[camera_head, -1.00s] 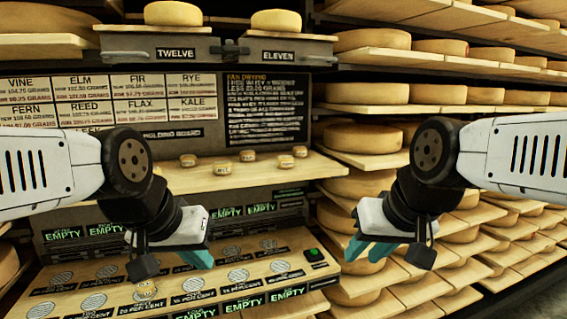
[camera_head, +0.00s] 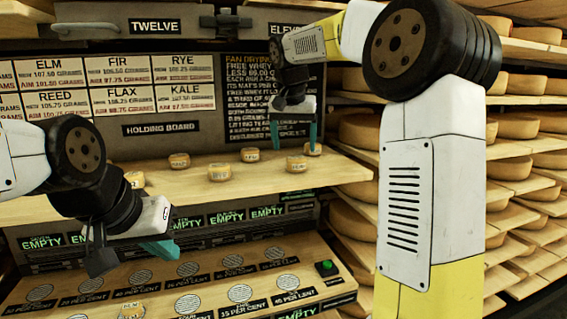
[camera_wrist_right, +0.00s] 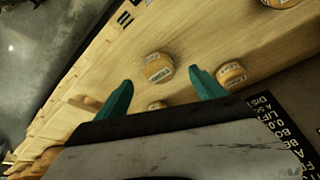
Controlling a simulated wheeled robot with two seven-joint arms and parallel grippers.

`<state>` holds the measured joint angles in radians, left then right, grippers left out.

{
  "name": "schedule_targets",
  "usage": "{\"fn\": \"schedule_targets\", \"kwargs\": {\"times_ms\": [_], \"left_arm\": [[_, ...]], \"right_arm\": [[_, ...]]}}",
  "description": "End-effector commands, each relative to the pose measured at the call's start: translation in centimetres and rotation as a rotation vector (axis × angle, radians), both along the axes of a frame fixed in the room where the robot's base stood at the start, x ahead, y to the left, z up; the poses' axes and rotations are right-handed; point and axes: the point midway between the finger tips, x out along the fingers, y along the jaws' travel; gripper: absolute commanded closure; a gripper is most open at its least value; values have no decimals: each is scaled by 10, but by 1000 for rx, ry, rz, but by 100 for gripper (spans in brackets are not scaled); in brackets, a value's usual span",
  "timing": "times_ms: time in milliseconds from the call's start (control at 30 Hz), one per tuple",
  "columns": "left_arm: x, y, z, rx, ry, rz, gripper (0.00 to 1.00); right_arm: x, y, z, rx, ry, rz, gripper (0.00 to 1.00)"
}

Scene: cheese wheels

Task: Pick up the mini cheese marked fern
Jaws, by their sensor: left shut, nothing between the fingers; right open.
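Several mini cheeses stand on the wooden holding board, among them one near the right end (camera_head: 297,164), one at the far right (camera_head: 313,149), one behind the middle (camera_head: 250,155) and one further forward (camera_head: 220,172). I cannot read their labels, so I cannot tell which is fern. My right gripper (camera_head: 294,148) is open over the board's right end. In the right wrist view, one cheese (camera_wrist_right: 158,67) shows between its fingertips, another (camera_wrist_right: 231,75) beside the right finger, and a third (camera_wrist_right: 157,105) partly hidden. My left gripper (camera_head: 168,252) is shut and empty, in front of the board.
A dark text board (camera_head: 247,105) stands behind the holding board. Shelves of large cheese wheels (camera_head: 520,195) fill the right.

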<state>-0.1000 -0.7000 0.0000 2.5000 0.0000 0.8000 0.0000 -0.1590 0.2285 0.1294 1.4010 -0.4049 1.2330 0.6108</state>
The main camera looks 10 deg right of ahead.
Motion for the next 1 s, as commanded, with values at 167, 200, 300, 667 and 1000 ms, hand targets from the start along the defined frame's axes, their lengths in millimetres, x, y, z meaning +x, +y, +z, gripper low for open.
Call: {"fn": "schedule_targets", "kwargs": {"times_ms": [167, 200, 300, 667, 1000], "left_arm": [[0, 0, 0, 0, 0, 0, 100], [0, 0, 0, 0, 0, 0, 100], [0, 0, 0, 0, 0, 0, 100], [0, 0, 0, 0, 0, 0, 100], [0, 0, 0, 0, 0, 0, 100]], "right_arm": [[8, -3, -20, 0, 2, 1, 20], [10, -4, -24, 0, 3, 1, 20], [17, -7, -37, 0, 3, 0, 20], [29, -10, -63, 1, 0, 2, 20], [29, -10, -63, 1, 0, 2, 62]]}}
